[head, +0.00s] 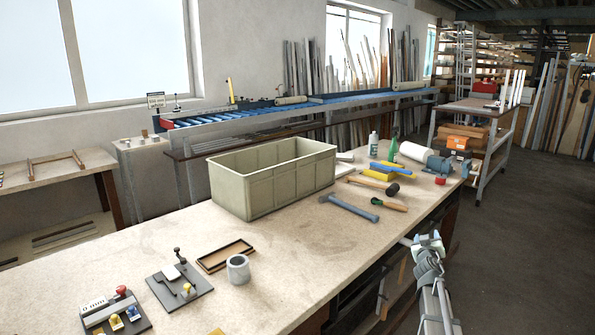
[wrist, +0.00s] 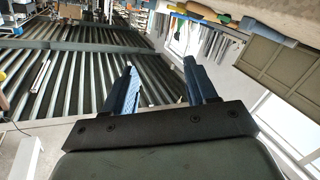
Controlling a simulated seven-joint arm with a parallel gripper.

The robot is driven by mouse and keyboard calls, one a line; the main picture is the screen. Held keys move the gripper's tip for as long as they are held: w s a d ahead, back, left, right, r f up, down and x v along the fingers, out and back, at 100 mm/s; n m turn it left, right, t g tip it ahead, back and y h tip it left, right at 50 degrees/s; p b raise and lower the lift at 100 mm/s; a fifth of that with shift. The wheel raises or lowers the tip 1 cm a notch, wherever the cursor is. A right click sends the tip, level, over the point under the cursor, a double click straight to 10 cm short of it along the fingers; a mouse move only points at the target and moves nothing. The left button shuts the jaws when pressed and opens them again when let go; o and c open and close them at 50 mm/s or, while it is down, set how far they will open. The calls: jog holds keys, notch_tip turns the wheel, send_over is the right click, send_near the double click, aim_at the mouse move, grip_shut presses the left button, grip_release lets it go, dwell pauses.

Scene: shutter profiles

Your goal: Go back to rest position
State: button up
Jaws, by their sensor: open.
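My gripper (head: 428,241) is at the lower right in the head view, beside the right edge of the workbench (head: 290,275) and over the floor. Nothing is seen in it. In the wrist view the two blue fingers of my gripper (wrist: 160,65) stand apart with an empty gap between them. The wrist view is tilted, and a corrugated-looking ceiling or rack fills its left part.
A beige crate (head: 290,183) stands on the bench. A grey cup (head: 238,268) and small fixtures are nearer. The floor (head: 520,250) at right is clear.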

jog(key=s+d+f+n, duration=0.2)
jog(key=s+d+f, duration=0.5)
jog(key=s+d, duration=0.4)
jog(key=s+a+f+m+g, duration=0.1)
jog(key=s+a+f+g, duration=0.3)
jog(key=f, duration=0.7)
jog(key=s+a+f+m+g+y, duration=0.1)
jog(key=s+a+f+m+g, duration=0.15)
jog(key=s+a+f, duration=0.55)
jog(key=s+a+f+g, duration=0.2)
jog(key=a+f+g, duration=0.1)
jog(key=f, duration=1)
jog(key=s+a+f+g+y, duration=0.2)
jog(key=s+a+f+g, duration=0.2)
jog(key=s+a+f, duration=0.5)
jog(key=s+a+f+g+y, duration=0.1)
jog(key=s+a+g, duration=0.3)
jog(key=s, duration=1)
jog(key=s+a+f+g+y, duration=0.2)
jog(key=s+a+f+g, duration=0.2)
jog(key=s+a, duration=0.5)
jog(key=s+n+g, duration=0.1)
jog(key=s, duration=0.4)
jog(key=shift+a+f, duration=0.15)
jog(key=shift+a, duration=0.25)
